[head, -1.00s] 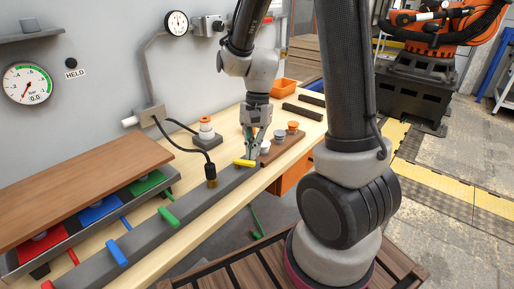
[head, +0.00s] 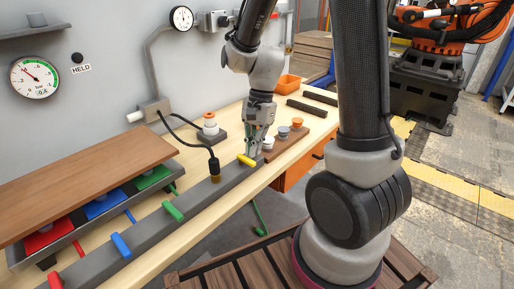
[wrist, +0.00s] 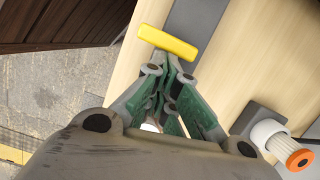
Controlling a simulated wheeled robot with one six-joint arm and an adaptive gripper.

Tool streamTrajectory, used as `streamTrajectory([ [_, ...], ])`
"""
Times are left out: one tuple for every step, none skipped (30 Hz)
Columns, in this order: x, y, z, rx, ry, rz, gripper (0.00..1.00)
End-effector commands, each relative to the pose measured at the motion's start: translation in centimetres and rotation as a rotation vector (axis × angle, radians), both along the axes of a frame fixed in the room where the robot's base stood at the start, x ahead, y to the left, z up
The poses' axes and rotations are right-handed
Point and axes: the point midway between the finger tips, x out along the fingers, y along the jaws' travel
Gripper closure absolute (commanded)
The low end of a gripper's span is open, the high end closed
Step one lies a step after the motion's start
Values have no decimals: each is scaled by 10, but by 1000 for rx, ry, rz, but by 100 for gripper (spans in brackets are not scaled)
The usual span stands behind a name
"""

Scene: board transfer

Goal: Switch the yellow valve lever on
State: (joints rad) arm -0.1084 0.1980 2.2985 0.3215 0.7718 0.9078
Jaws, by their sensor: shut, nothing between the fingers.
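The yellow valve lever (head: 246,160) sits at the far end of the grey rail (head: 205,192) on the bench. In the wrist view the lever (wrist: 167,40) lies crosswise just ahead of my fingertips. My gripper (head: 253,153) is shut and empty, pointing down right beside the lever on its far side. In the wrist view the fingertips (wrist: 170,66) meet close to the lever's middle. I cannot tell whether they touch it.
Green (head: 173,211), blue (head: 121,245) and red (head: 55,282) levers stand along the rail. A black cable plug (head: 214,172) rises beside the rail. A wall gauge (head: 35,77) hangs at left near a "HELD" label (head: 81,69). A brown block (head: 287,141) holds several knobs.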

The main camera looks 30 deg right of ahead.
Motion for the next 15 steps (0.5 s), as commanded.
streamTrajectory([
  [0,1,0,2,0,-1,100],
  [0,1,0,2,0,-1,100],
  [0,1,0,2,0,-1,100],
  [0,1,0,2,0,-1,100],
  [0,2,0,2,0,-1,100],
  [0,2,0,3,1,-1,100],
  [0,2,0,3,1,-1,100],
  [0,2,0,3,1,-1,100],
  [0,1,2,3,0,-1,100],
  [1,1,3,3,0,-1,100],
  [1,0,6,3,-1,-2,100],
  [2,-1,10,3,-1,-2,100],
  [2,-2,14,4,-2,-2,100],
  [3,-3,19,3,-3,-2,100],
  [4,-5,26,2,-4,-2,100],
])
